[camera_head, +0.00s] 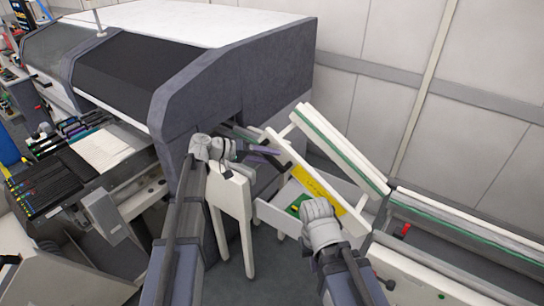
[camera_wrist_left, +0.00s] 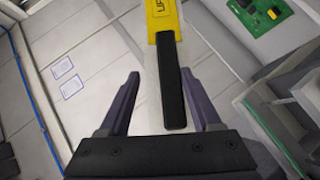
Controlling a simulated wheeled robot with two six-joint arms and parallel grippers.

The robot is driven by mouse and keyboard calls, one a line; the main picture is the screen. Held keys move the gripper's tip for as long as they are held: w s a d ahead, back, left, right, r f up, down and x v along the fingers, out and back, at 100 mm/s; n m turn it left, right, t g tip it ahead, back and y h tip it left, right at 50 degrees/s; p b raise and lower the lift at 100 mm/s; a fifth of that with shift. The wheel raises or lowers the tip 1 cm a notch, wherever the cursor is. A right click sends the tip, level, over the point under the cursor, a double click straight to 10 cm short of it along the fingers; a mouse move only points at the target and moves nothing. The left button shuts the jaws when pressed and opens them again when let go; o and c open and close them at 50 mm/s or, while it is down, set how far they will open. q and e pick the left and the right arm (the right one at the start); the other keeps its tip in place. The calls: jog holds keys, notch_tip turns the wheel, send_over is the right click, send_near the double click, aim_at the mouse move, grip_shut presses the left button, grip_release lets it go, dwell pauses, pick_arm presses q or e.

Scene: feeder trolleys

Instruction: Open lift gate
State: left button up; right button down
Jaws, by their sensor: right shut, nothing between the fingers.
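The lift gate (camera_head: 343,150) is a pale conveyor section with a green stripe, set at an angle to the conveyor on its right. Its side carries a yellow label (camera_head: 318,186), which also shows in the left wrist view (camera_wrist_left: 162,14). A black bar handle (camera_wrist_left: 173,85) extends from the label. My left gripper (camera_head: 264,155) is open, with its purple fingers on either side of the handle in the left wrist view (camera_wrist_left: 166,100); a gap shows on both sides. My right gripper (camera_head: 318,210) is in front of the gate's lower side, its fingers mostly hidden by the wrist.
A large grey and white machine (camera_head: 240,80) stands at left and behind. A conveyor (camera_head: 460,235) runs right, with a red knob (camera_head: 405,230). A white panel (camera_head: 230,195) stands beneath my left wrist. A wall is behind.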

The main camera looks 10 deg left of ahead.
pick_arm(q)
jog(key=p+v, duration=0.2)
jog(key=v, duration=0.5)
dwell(0.6)
jog(key=shift+a, duration=0.15)
